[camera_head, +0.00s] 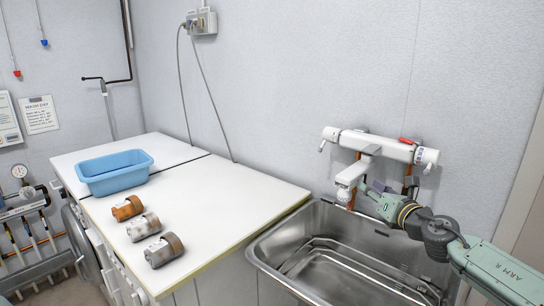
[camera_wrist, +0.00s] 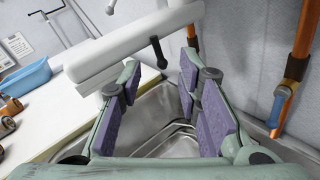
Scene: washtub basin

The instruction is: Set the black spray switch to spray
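The white wall faucet (camera_head: 380,146) has a spout ending in a white spray head (camera_head: 350,176) over the sink. In the wrist view, a small black lever (camera_wrist: 158,52) hangs from the white spout (camera_wrist: 135,45); it looks like the spray switch. Its setting cannot be read. In the head view I cannot make the lever out. My gripper (camera_head: 370,187) is just right of the spray head. In the wrist view my gripper (camera_wrist: 160,74) is open and empty, its purple pads apart. The black lever shows in line with the gap, beyond the fingertips; contact is not visible.
A steel sink basin (camera_head: 262,256) lies below. The white counter (camera_head: 215,220) at left holds a blue tub (camera_head: 115,181) and several ribbed cylinders (camera_head: 143,228).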

